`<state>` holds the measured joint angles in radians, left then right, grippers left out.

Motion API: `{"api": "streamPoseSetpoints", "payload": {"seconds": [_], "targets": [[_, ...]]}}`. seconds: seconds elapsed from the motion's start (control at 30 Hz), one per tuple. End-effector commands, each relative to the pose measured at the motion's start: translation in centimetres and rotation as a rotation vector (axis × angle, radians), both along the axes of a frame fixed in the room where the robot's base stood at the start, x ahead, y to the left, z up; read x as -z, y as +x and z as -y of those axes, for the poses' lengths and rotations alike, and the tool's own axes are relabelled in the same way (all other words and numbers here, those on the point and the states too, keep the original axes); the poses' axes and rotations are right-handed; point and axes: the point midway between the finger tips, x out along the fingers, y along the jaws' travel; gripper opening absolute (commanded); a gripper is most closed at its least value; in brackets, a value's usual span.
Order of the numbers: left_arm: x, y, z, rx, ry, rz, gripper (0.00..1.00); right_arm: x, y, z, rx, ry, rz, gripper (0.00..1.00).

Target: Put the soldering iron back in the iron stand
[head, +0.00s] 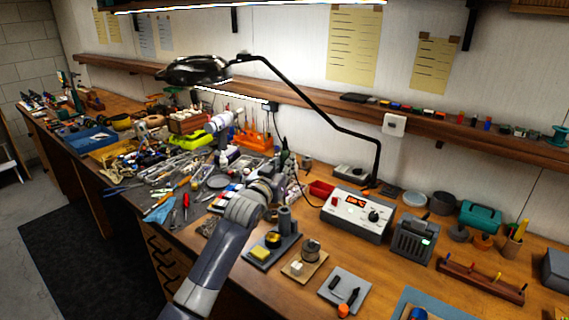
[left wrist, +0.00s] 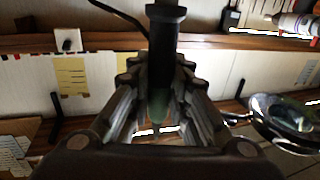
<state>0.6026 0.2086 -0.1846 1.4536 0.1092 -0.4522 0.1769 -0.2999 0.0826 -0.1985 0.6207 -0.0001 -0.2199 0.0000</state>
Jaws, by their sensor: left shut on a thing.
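My left gripper (head: 287,170) is above the bench in the middle of the head view, shut on the soldering iron (head: 285,147). In the left wrist view the iron (left wrist: 166,32) shows as a dark cylinder with a wider collar, between the fingers, with a greenish part lower down. A thin dark cord hangs from near the gripper towards the soldering station (head: 356,212). The iron stand (head: 284,219), a grey base with an upright holder and a yellow sponge (head: 260,252), is below the gripper, apart from the iron. The iron's tip cannot be made out. My right gripper is not in view.
A solder spool (head: 310,248) on a wooden base stands right of the stand. A grey pad (head: 344,291) with small tools lies nearer the front. A black lamp (head: 195,70) arches over the bench. Dense tools cover the bench's left side.

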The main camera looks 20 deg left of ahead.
Motion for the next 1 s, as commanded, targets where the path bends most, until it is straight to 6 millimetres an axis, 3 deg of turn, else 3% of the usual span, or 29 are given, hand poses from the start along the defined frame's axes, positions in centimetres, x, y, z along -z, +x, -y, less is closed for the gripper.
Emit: {"api": "streamPoseSetpoints", "payload": {"seconds": [0.5, 1.0], "targets": [[0.1, 0.0, 0.0, 0.0, 0.0, 0.001, 0.0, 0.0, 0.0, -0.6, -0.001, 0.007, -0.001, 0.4], [1.5, 0.0, 0.0, 0.0, 0.0, 0.001, 0.0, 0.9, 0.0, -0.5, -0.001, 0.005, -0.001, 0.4]]}}
